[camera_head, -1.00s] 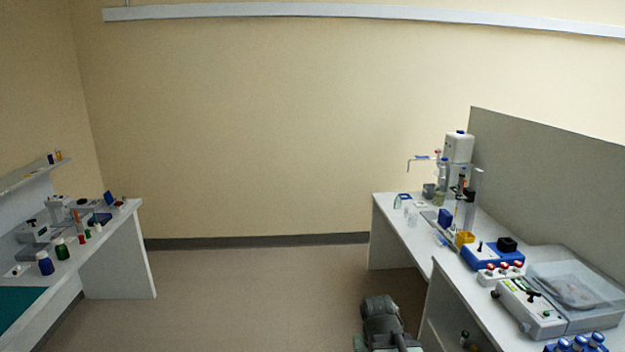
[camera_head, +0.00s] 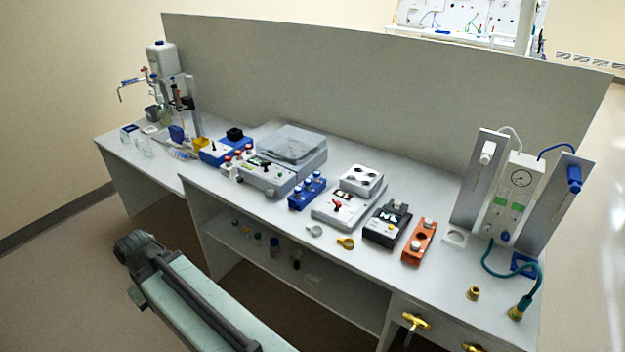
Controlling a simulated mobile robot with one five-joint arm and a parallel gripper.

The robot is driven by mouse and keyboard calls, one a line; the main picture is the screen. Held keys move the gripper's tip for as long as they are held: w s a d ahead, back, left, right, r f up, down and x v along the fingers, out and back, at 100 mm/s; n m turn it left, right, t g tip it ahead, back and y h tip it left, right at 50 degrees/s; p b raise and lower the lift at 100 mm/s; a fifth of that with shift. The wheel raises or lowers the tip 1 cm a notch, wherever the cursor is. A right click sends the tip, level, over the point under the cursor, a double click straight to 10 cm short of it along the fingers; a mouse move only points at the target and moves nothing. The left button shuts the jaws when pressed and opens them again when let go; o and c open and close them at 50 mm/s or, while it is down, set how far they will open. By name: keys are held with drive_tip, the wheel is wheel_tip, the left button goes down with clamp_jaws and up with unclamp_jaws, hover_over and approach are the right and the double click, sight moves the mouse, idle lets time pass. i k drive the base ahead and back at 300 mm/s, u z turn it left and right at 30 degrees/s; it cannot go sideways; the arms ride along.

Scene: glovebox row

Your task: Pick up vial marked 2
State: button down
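No number can be read on any vial, so I cannot tell which one is marked 2. Several blue-capped vials stand in a blue rack (camera_head: 307,194) near the middle of the bench. Red-capped vials (camera_head: 238,158) stand farther left, by a grey unit. Small bottles or vials (camera_head: 257,239) with green and other coloured caps stand on the shelf under the bench top. Part of my arm shows at the lower left, in front of the bench and apart from it. My gripper's fingers cannot be made out.
A grey unit with a clear lid (camera_head: 290,146) stands behind the rack. A grey device (camera_head: 349,206), a black device (camera_head: 387,224) and an orange block (camera_head: 420,242) follow to the right. A gauge panel (camera_head: 515,195) with hoses stands at the right end. Open floor (camera_head: 60,290) lies left.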

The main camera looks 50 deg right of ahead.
sight(396, 205)
drive_tip(key=u, duration=0.85)
drive_tip(key=k, duration=0.95)
drive_tip(key=z, duration=0.25)
